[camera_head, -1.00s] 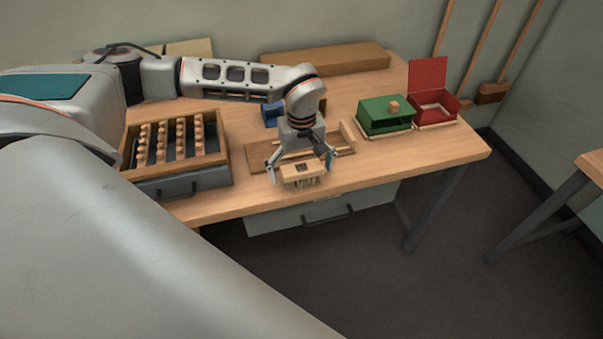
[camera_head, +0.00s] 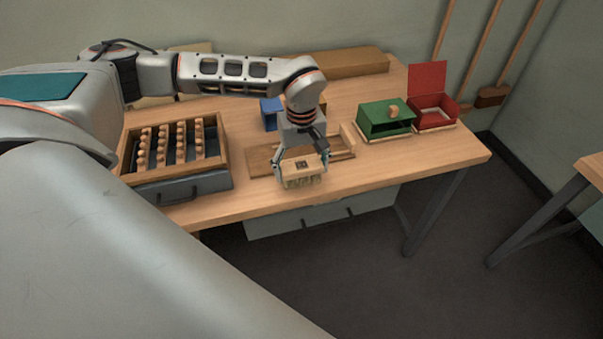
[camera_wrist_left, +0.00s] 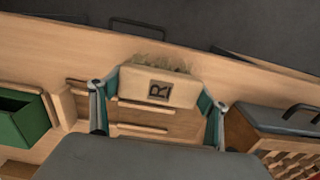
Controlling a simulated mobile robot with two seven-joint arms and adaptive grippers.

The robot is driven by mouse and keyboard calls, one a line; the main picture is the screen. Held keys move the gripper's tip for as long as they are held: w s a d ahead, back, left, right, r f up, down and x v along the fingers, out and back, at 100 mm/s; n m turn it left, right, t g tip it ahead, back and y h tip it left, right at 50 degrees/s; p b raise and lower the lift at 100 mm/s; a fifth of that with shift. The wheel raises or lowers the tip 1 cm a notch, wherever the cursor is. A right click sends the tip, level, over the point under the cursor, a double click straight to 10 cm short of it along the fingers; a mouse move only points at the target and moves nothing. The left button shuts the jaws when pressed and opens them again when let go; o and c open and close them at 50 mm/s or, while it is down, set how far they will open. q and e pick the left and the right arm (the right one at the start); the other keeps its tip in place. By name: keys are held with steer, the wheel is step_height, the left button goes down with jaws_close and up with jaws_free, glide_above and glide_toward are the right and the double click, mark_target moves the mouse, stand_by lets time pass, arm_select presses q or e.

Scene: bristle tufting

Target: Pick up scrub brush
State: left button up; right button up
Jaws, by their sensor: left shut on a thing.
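The scrub brush (camera_head: 303,168) is a light wooden block with a dark square mark on top and pale bristles pointing down. It is near the front edge of the table in the head view. My left gripper (camera_head: 301,166) is shut on it, one finger on each end. In the left wrist view the brush (camera_wrist_left: 158,88) sits between the fingers, its dark "R" mark facing the camera and its bristles toward the table's front edge. Whether the bristles touch the table is hard to tell. My right gripper is not in view.
A wooden board (camera_head: 262,160) lies behind the brush. A wooden tray with rows of pegs (camera_head: 222,150) stands at the left. A green box (camera_head: 383,119) and an open red box (camera_head: 433,115) stand at the right. The right front tabletop is clear.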

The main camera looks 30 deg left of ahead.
mark_target(302, 165)
arm_select(q)
step_height(302, 165, up, 18)
steer(key=shift+f+p, duration=0.15)
steer(key=shift+p, duration=0.3)
